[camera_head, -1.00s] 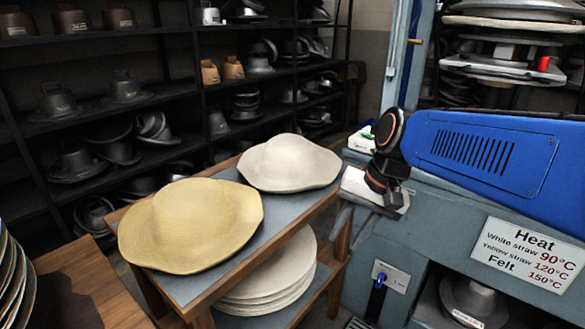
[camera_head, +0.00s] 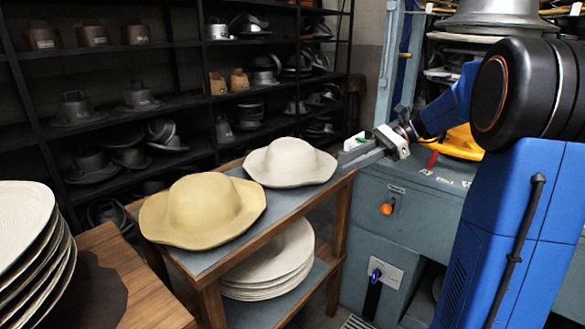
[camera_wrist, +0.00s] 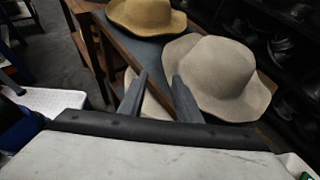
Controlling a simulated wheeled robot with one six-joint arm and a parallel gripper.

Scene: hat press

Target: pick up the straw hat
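The yellow straw hat (camera_head: 203,212) lies brim down on the left part of the small table (camera_head: 280,219) in the head view. A pale grey-white hat (camera_head: 289,163) lies just behind it to the right, and the brims are close together. My gripper (camera_head: 346,159) is at the table's right end, beside the pale hat and away from the yellow one. In the wrist view my gripper (camera_wrist: 160,75) has its two fingers apart with nothing held. The pale hat (camera_wrist: 213,72) is right of the fingers, and the yellow hat (camera_wrist: 147,16) is farther off at the top.
A stack of pale flat blanks (camera_head: 267,270) sits on the table's lower shelf. Another stack (camera_head: 30,240) stands on a wooden surface at the left. A teal machine (camera_head: 425,200) is at the right, close to my arm. Dark shelves (camera_head: 190,98) with metal hat forms line the back.

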